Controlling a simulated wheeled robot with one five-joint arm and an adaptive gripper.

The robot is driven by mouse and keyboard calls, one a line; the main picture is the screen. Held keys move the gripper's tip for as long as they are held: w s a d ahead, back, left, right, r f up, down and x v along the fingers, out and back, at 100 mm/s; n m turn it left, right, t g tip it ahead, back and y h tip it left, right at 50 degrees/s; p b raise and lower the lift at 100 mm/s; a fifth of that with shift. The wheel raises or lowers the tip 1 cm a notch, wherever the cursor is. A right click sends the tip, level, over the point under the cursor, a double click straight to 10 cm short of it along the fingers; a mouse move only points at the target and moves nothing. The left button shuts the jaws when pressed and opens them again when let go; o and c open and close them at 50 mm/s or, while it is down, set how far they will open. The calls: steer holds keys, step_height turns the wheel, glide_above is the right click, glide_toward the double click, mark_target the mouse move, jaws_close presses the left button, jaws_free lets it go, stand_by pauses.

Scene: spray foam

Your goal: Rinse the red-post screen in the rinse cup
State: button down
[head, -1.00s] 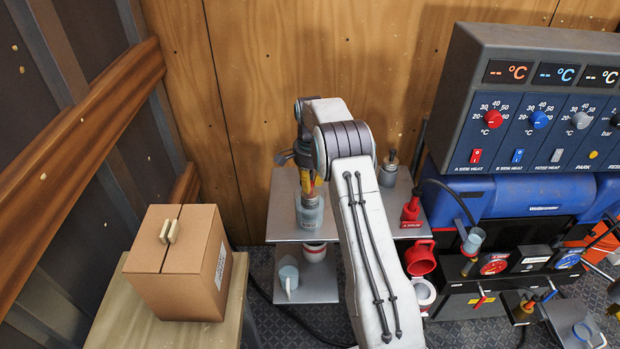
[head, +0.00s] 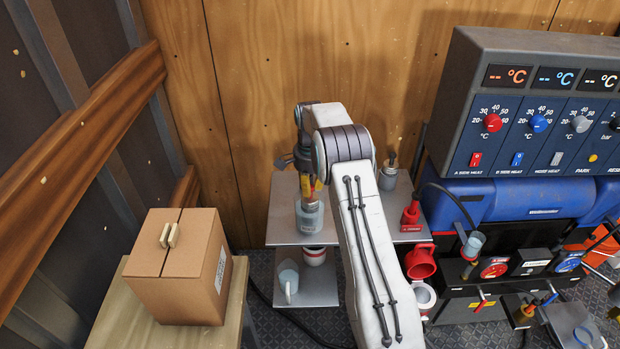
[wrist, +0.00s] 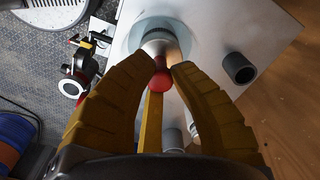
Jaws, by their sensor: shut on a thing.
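My gripper (wrist: 160,78) is shut on the red-post screen, whose red tip (wrist: 161,82) shows between the yellow fingers. The screen's metal body (wrist: 160,45) points down within the pale round rim of the rinse cup. In the head view my gripper (head: 308,186) is above the translucent rinse cup (head: 310,220), which stands on the upper grey shelf (head: 285,222). The screen's brown-grey lower part (head: 309,204) shows at the cup's mouth. How deep it sits is hard to tell.
A grey bottle (head: 388,176) stands at the shelf's back right, with a red holder (head: 410,214) near its right edge. A pale mug (head: 288,280) is on the lower shelf. A cardboard box (head: 180,275) stands left. The control panel (head: 540,110) is at right.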

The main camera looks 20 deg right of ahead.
steer(key=shift+r+p, duration=0.4)
steer(key=shift+r, duration=0.45)
steer(key=shift+f, duration=0.15)
steer(key=shift+f+b, duration=1)
steer(key=shift+f, duration=0.4)
steer(key=shift+r, duration=0.1)
steer(key=shift+r+p, duration=1.15)
steer(key=shift+r, duration=0.3)
steer(key=shift+f, duration=0.2)
